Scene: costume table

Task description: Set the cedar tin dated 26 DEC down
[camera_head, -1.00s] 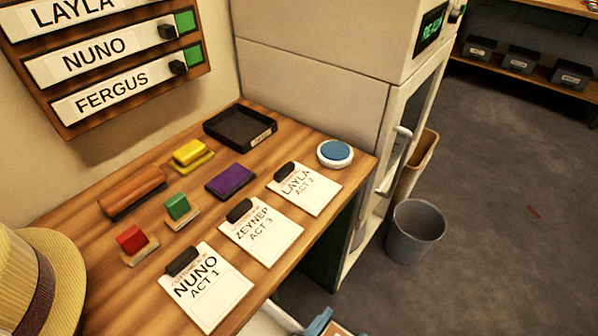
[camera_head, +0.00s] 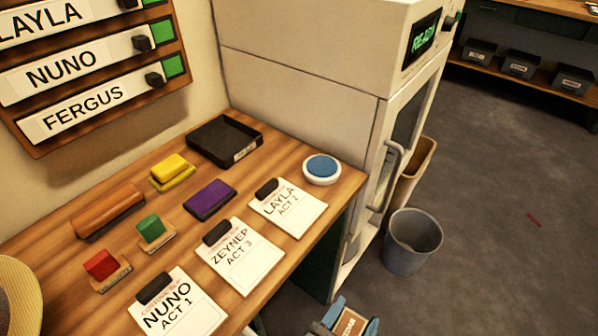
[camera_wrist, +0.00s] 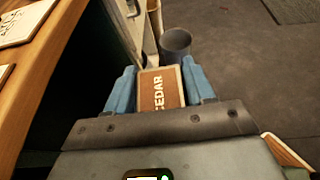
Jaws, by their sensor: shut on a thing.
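The cedar tin (camera_wrist: 161,90) is in my gripper (camera_wrist: 163,82), between its two blue fingers, in the wrist view. Its brown top reads CEDAR; no date can be read. The tin (camera_head: 349,324) and my gripper (camera_head: 345,318) also show at the bottom edge of the head view, in front of the table's right edge and over the floor side. My gripper is shut on the tin and holds it clear of the table (camera_head: 262,288). Most of my gripper and the tin's lower part are hidden or cut off in the head view.
On the table are clipped cards, including NUNO ACT 1 (camera_head: 180,308), coloured blocks, a purple pad (camera_head: 210,199), a blue round button (camera_head: 322,168) and a black tray (camera_head: 225,141). A white cabinet (camera_head: 300,80) stands behind. A grey bin (camera_head: 412,240) stands on the open floor.

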